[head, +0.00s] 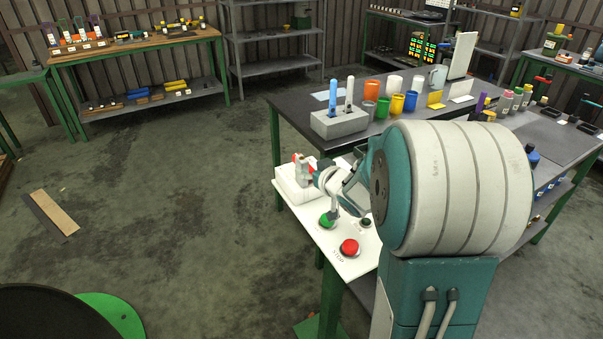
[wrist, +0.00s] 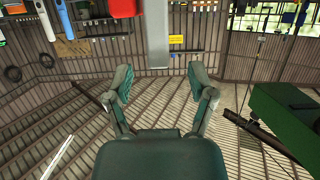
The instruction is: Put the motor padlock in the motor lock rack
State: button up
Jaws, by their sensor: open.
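My gripper (wrist: 160,86) is open in the wrist view, with its two teal pads apart and nothing between them. In the head view, my arm bends over the white control panel (head: 315,232), and I cannot clearly make out the fingers there. A small red and grey-white part (head: 303,168) sits on a white box (head: 290,186) at the panel's far left end, just beside my wrist. I cannot tell whether this is the motor padlock or the motor lock rack. Neither can be named for sure in either view, and my arm hides part of the table.
A green button (head: 327,220) and a red STOP button (head: 349,247) stand on the panel. Behind are a grey block (head: 340,124) with two upright tools and several coloured cups (head: 397,103). A wooden plank (head: 54,212) lies on the floor at left. Open floor is between.

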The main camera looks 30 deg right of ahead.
aim_at(305, 165)
jog(key=x, duration=0.4)
jog(key=shift+w, duration=0.35)
jog(key=shift+w+d+f, duration=0.1)
jog(key=shift+w+d, duration=0.05)
jog(key=shift+w, duration=0.1)
grip_shut()
